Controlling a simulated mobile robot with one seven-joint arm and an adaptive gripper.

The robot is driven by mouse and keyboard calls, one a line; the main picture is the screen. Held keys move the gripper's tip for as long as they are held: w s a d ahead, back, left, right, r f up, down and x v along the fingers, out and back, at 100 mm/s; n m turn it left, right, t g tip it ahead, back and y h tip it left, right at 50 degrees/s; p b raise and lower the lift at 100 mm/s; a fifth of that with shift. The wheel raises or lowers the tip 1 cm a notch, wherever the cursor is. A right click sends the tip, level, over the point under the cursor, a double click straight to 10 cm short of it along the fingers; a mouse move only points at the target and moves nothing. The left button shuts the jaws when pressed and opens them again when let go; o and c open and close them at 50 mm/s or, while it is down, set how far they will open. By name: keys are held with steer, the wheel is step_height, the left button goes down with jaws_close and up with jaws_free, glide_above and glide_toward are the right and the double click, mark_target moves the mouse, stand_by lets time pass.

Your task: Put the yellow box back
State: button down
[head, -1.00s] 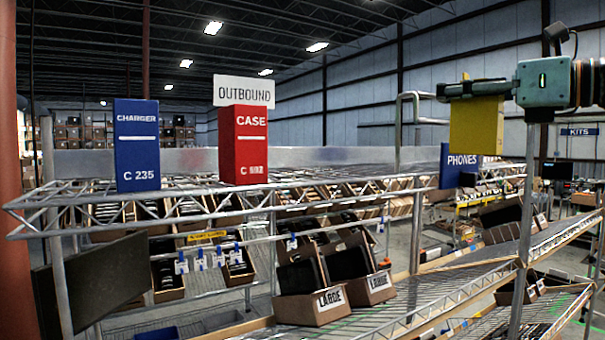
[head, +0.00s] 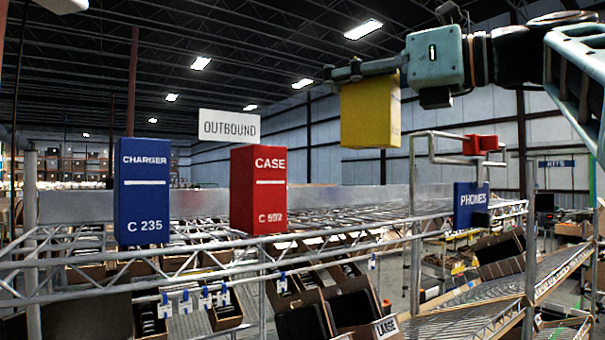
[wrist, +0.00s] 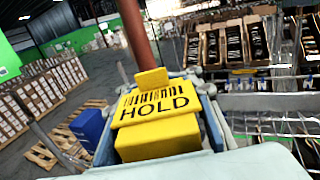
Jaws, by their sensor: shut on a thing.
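The yellow box (head: 366,113) hangs upright from my gripper (head: 362,72), high above the top wire shelf and right of the red box in the head view. My gripper is shut on its upper part. In the wrist view the yellow box (wrist: 160,115) lies between the fingers, with "HOLD" and a barcode on the face towards the camera. The blue CHARGER box (head: 142,190) and the red CASE box (head: 258,189) stand upright side by side on the top wire shelf (head: 330,225), with a gap between them. The box's far side is hidden.
An OUTBOUND sign (head: 229,126) rises behind the red box. A blue PHONES sign (head: 470,203) and a metal rail frame (head: 416,165) with a red clamp (head: 481,145) stand at the right. Tilted cartons (head: 350,308) sit on lower shelves. The top shelf right of the red box looks clear.

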steer(key=w+a+f, duration=0.1)
steer(key=w+f, duration=0.1)
steer(key=f, duration=0.1)
steer(key=w+a+f, duration=0.2)
steer(key=w+f, duration=0.1)
steer(key=f, duration=0.1)
steer(key=w+a+f, duration=0.2)
steer(key=f, duration=0.1)
steer(key=shift+w+a+f, duration=0.2)
steer(key=shift+a+f, duration=0.05)
steer(key=shift+f, duration=0.15)
steer(key=c, duration=1.4)
jaws_free()
steer(key=shift+f, duration=0.1)
steer(key=shift+o, duration=0.4)
